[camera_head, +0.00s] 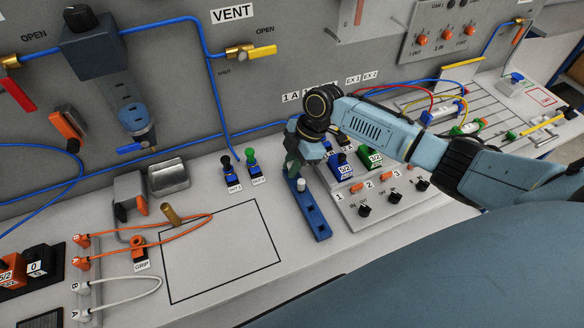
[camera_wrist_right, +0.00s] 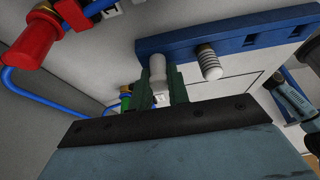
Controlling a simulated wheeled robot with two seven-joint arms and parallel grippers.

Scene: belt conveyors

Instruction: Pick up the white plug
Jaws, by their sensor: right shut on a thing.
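My right gripper (camera_head: 294,168) comes down at the far end of a blue slotted rail (camera_head: 316,222) on the workbench. In the wrist view its green fingers (camera_wrist_right: 160,88) are shut on a white plug (camera_wrist_right: 157,65) at the end of the blue rail (camera_wrist_right: 270,32). Whether the plug is still seated in the rail is unclear. A second white, ribbed plug (camera_wrist_right: 210,66) stands in the rail beside it, apart from the fingers. In the head view a white plug top (camera_head: 300,184) shows just in front of the fingers. My left gripper is not in view.
A control panel with black knobs (camera_head: 364,211) lies right of the rail. Blue and green push fittings (camera_head: 251,164) stand to its left, with a metal tray (camera_head: 168,177) further left. The black-outlined rectangle (camera_head: 220,255) is mostly clear. An orange tube loop crosses its top left corner.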

